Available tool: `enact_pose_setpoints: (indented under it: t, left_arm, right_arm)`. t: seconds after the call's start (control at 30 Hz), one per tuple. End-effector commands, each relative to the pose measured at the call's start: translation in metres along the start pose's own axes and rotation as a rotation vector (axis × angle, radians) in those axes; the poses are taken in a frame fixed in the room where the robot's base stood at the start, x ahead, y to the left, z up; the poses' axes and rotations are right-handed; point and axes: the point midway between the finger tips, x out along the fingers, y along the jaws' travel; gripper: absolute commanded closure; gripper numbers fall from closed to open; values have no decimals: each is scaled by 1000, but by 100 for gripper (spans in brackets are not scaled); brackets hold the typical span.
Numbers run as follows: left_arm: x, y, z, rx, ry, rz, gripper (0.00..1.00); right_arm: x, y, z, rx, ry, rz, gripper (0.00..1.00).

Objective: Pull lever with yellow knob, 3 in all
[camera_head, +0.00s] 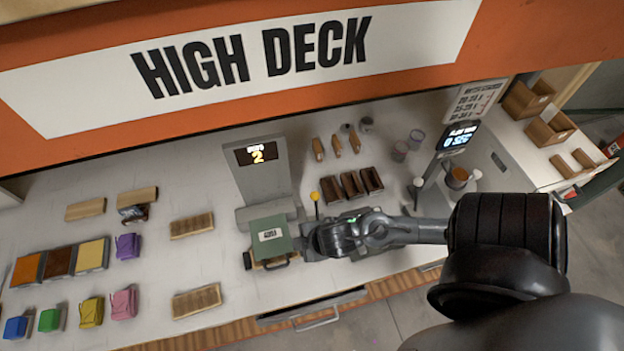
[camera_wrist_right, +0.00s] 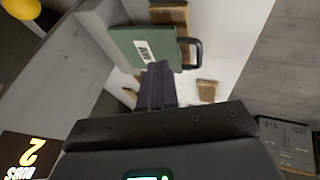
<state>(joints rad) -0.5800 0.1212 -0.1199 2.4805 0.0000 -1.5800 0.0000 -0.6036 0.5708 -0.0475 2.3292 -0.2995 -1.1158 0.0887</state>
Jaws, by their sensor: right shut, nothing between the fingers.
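The lever's yellow knob (camera_head: 314,196) stands upright on a short stalk at the right side of the grey dispenser (camera_head: 262,165). The dispenser's screen (camera_head: 257,154) shows a yellow 2. My right gripper (camera_head: 306,240) is shut and empty, just in front of the knob and beside the green box (camera_head: 270,232) at the dispenser's front. In the right wrist view the shut fingers (camera_wrist_right: 158,80) point toward the green box (camera_wrist_right: 140,45). The yellow knob (camera_wrist_right: 18,9) shows in the top left corner, apart from the fingers. My left gripper is out of view.
Dark brown trays (camera_head: 352,184) stand behind my right arm. A scale with a lit display (camera_head: 459,136) is farther right. Colored bags (camera_head: 127,246) and color-filled trays (camera_head: 58,262) lie at the left. Slatted wooden blocks (camera_head: 192,226) sit left of the dispenser.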

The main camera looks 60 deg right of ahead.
Motion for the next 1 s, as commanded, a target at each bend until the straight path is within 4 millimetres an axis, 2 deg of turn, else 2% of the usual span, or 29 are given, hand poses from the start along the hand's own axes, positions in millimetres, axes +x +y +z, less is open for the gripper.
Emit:
enact_pose_setpoints:
  t: [0.03, 0.27, 0.37, 0.5, 0.77, 0.87, 1.0]
  left_arm:
    - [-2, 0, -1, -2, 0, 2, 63]
    - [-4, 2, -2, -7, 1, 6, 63]
    - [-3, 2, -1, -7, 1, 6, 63]
    - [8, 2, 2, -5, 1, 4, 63]
    - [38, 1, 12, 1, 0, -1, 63]
    - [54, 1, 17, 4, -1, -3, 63]
    - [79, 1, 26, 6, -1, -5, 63]
  right_arm:
    - [4, 9, 6, -78, 14, 2, 100]
    - [19, 33, 32, -389, 87, -77, 100]
    - [24, 43, 49, -495, 100, -143, 100]
    - [36, 57, 83, -577, 92, -265, 100]
    - [54, 88, 143, -518, 19, -479, 100]
    - [59, 107, 165, -451, -31, -555, 100]
    - [59, 144, 188, -311, -128, -655, 100]
